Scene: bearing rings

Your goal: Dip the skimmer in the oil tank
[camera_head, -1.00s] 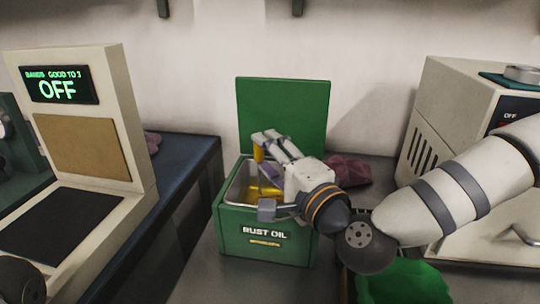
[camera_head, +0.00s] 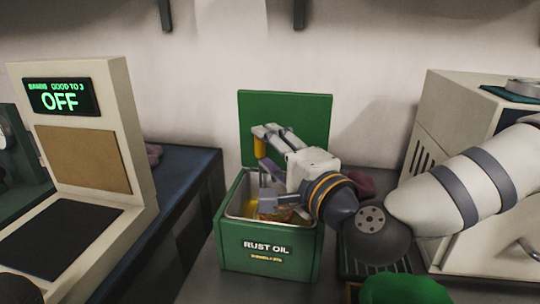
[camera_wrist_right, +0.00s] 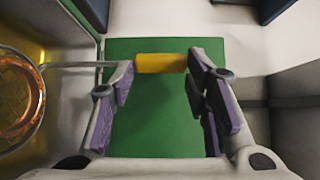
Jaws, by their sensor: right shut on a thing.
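The green oil tank (camera_head: 268,246), marked RUST OIL, stands open with its lid (camera_head: 287,116) raised behind it. Yellow oil (camera_head: 247,208) shows inside its metal-lined opening. My right gripper (camera_head: 263,166) is over the opening, shut on the yellow handle (camera_head: 259,147) of the skimmer; the handle also shows between the fingers in the right wrist view (camera_wrist_right: 160,63). There a thin rod runs left to the skimmer's round wire basket (camera_wrist_right: 20,105), with a copper-coloured ring (camera_wrist_right: 36,98) in it. The basket is at the oil, but its depth is unclear. My left gripper is not in view.
A cream station (camera_head: 85,160) with an OFF display stands at the left. A cream vented machine (camera_head: 428,130) stands at the right. A green object (camera_head: 402,290) and a dark rack (camera_head: 360,262) lie at the front right. A reddish cloth (camera_head: 362,185) is behind my wrist.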

